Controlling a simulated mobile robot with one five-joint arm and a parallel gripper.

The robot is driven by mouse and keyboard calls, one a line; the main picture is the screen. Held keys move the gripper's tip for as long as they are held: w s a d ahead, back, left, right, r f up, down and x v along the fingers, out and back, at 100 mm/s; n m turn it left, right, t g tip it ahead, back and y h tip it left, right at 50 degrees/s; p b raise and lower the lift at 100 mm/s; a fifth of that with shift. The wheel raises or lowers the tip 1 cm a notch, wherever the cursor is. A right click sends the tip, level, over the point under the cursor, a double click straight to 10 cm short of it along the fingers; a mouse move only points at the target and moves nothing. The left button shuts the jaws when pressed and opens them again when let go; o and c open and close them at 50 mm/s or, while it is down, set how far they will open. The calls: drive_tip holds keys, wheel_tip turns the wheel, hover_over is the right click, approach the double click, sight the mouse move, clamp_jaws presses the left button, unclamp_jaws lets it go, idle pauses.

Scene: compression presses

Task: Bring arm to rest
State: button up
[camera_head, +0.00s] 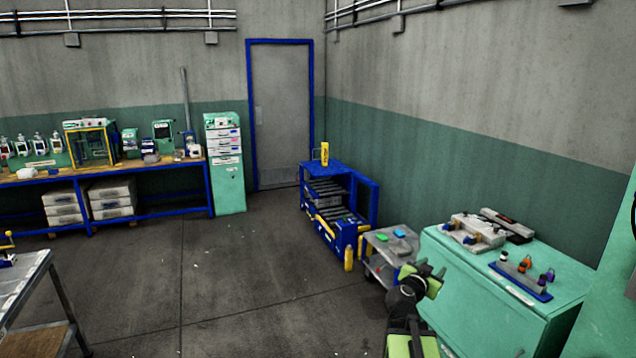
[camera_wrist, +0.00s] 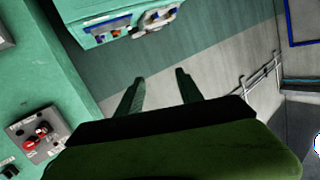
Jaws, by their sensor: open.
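My gripper (camera_wrist: 160,82) shows in the wrist view with its two dark fingers apart and nothing between them. In the head view my gripper (camera_head: 431,272) is at the lower right, on my green and black arm. It is raised in front of the green cabinet (camera_head: 480,285) and the small grey cart (camera_head: 372,262). From this view I cannot tell how far it is from them.
On the cabinet lie a grey device (camera_head: 472,232) and a blue-based rack (camera_head: 522,280) with coloured pieces. A blue cart (camera_head: 325,225) with a yellow bottle (camera_head: 324,153) stands behind. A metal table (camera_head: 25,285) is at left. The middle floor (camera_head: 230,290) is clear.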

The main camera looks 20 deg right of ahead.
drive_tip(key=w+a+f+n+y, duration=0.1)
drive_tip(key=w+a+f+y, duration=0.15)
drive_tip(key=a, duration=0.45)
drive_tip(key=w+a+f+n+y, duration=0.1)
drive_tip(key=w+a+f, duration=0.15)
drive_tip(key=a, duration=0.55)
drive_tip(key=s+a+f+n+g+y, duration=0.25)
drive_tip(key=a+f, duration=0.25)
drive_tip(key=a, duration=0.4)
drive_tip(key=s+a+f+n+g+y, duration=0.25)
drive_tip(key=a+f, duration=0.35)
drive_tip(key=a, duration=0.3)
drive_tip(key=s+a+f+n+g+y, duration=0.3)
drive_tip(key=s+a+n, duration=0.3)
drive_tip(key=s+a, duration=0.3)
drive_tip(key=shift+f+g+y, duration=0.2)
drive_tip(key=shift+g+y, duration=0.2)
drive_tip(key=shift+y, duration=0.35)
drive_tip(key=shift+c, duration=0.7)
drive_tip(key=shift+d, duration=0.15)
